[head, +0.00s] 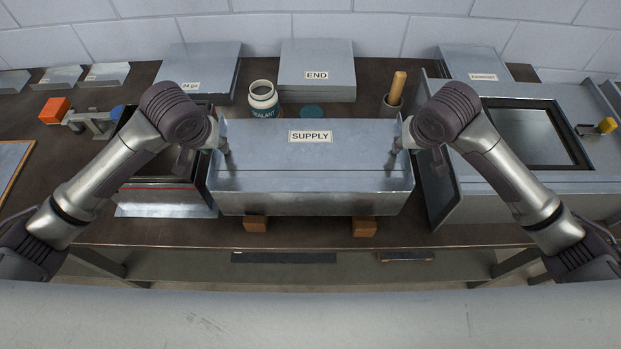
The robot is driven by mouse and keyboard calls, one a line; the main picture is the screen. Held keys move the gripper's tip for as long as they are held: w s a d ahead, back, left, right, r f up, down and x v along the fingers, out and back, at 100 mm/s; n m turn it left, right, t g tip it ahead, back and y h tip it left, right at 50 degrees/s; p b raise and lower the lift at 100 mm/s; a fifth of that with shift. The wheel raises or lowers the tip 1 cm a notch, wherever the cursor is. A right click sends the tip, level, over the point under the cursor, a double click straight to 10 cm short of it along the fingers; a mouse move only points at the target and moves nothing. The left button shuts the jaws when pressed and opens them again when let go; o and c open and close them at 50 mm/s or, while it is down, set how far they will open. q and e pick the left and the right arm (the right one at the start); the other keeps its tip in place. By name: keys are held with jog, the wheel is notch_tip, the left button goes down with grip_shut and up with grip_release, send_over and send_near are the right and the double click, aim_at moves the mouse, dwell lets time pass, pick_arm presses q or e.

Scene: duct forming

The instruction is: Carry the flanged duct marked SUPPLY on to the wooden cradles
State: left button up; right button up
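The flanged duct marked SUPPLY (310,185) is a long grey sheet-metal box in the middle of the head view, with its label on top. It lies level, left to right, over two wooden cradles, the left one (255,224) and the right one (364,227). Only the cradles' front ends show below it; whether it touches them is hidden. My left gripper (223,146) is at the duct's left end flange and looks shut on it. My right gripper (399,143) is at the right end flange and looks shut on it. The fingertips are small and partly hidden.
Behind the duct are a SEALANT jar (263,99), a stack marked END (317,70) and a wooden-handled tool in a cup (393,95). A dark-topped machine with a red line (160,186) stands close left. A grey metal unit with a square opening (590,165) stands right.

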jog(key=shift+r, duration=0.1)
pick_arm(q)
jog(key=v, duration=1.2)
pick_arm(e)
jog(key=v, duration=1.1)
jog(key=shift+s+r, duration=0.25)
jog(key=shift+r, duration=0.1)
pick_arm(q)
jog(key=shift+s, duration=0.1)
